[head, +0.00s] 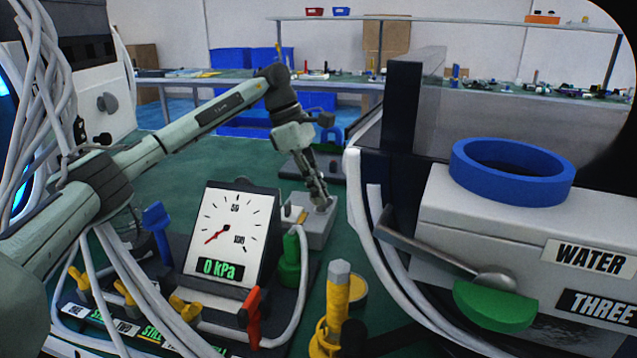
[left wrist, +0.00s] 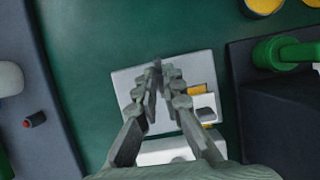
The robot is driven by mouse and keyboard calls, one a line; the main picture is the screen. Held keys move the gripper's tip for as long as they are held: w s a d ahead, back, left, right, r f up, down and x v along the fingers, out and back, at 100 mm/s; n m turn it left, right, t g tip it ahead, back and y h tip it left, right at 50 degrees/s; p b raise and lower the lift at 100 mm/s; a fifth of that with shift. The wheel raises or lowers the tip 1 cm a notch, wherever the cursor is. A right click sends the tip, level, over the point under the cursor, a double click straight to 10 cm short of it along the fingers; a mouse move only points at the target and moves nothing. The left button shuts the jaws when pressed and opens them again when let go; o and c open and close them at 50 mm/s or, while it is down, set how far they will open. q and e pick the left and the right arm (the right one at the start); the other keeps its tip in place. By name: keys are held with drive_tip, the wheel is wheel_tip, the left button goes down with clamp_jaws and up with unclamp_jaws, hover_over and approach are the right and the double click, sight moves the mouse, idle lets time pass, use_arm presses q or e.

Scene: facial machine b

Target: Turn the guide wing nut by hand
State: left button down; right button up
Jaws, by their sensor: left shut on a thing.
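My left gripper (head: 322,203) reaches down onto a pale grey block (head: 316,238) on the green surface. In the left wrist view the gripper's fingers (left wrist: 160,75) come together over the same block (left wrist: 125,82). They are shut on a small, dark, thin piece (left wrist: 157,64), which I take to be the guide wing nut. The fingers hide most of it, so its shape and angle cannot be told. A yellow piece and a small white part (left wrist: 205,103) sit on the block beside the fingers. My right gripper is not in view.
A pressure gauge (head: 231,233) reading 0 kPa stands left of the block. A green valve (head: 290,262), a red lever (head: 253,318) and a yellow post (head: 337,305) are close by. A white machine with a blue ring (head: 512,172) fills the right side.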

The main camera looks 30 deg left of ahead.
use_arm(q)
drive_tip(key=shift+w+r+m, duration=0.15)
drive_tip(key=shift+r+m, duration=0.15)
drive_tip(key=shift+m, duration=0.2)
drive_tip(key=shift+m+g, duration=0.5)
drive_tip(key=shift+m, duration=0.4)
drive_tip(key=m+g, duration=0.1)
drive_tip(key=m, duration=0.2)
drive_tip(key=shift+w+m, duration=0.15)
drive_tip(key=shift+m, duration=0.15)
drive_tip(key=m+g, duration=0.1)
drive_tip(key=m, duration=0.2)
drive_tip(key=m+g+y, duration=0.1)
drive_tip(key=m, duration=0.2)
drive_tip(key=shift+w+d, duration=0.15)
drive_tip(key=m+y, duration=0.1)
drive_tip(key=m, duration=0.1)
drive_tip(key=m+g+y, duration=0.1)
drive_tip(key=m, duration=0.2)
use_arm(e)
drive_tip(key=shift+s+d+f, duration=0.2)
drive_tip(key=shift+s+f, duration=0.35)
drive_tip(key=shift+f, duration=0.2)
use_arm(q)
drive_tip(key=c, duration=1.7)
unclamp_jaws()
drive_tip(key=shift+o, duration=0.3)
drive_tip(key=shift+f, duration=0.15)
